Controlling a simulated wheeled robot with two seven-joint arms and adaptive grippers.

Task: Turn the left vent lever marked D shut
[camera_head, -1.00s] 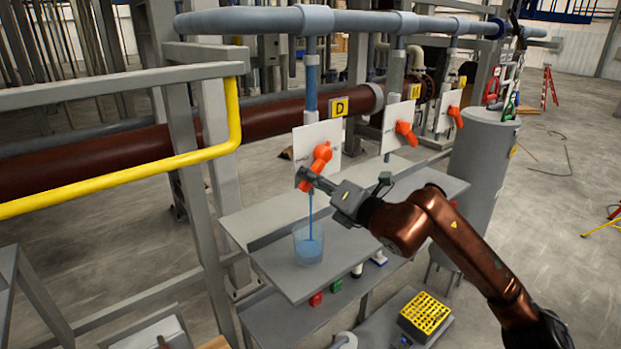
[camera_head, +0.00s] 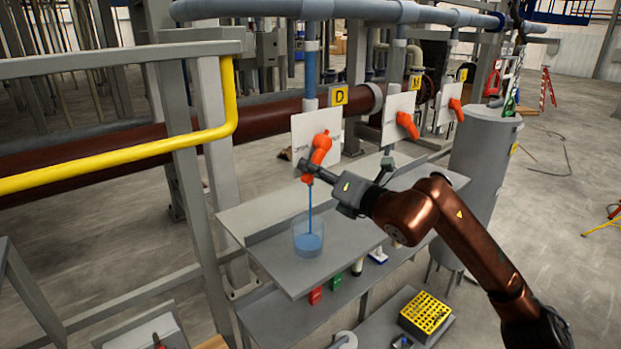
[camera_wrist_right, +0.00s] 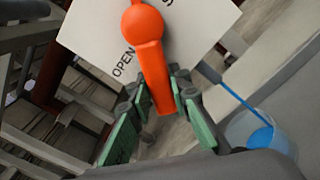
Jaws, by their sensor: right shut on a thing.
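The orange vent lever (camera_head: 321,146) sits on a white plate (camera_head: 302,129) below the yellow sign D (camera_head: 339,96). It hangs downward, slightly tilted. In the right wrist view, the lever (camera_wrist_right: 146,45) points down near the word OPEN on its plate. My right gripper (camera_head: 308,172) is shut on the lever's lower end; its green-padded fingers (camera_wrist_right: 155,110) lie on either side. A thin blue stream (camera_head: 309,208) runs down into a clear beaker (camera_head: 308,240) holding blue liquid. The beaker also shows in the right wrist view (camera_wrist_right: 262,132). My left gripper is not in view.
Two more orange levers (camera_head: 407,124) (camera_head: 456,109) are on plates to the right. A grey shelf (camera_head: 355,245) carries the beaker. A yellow rail (camera_head: 110,163) and grey frame stand at left. A grey tank (camera_head: 482,165) stands at right.

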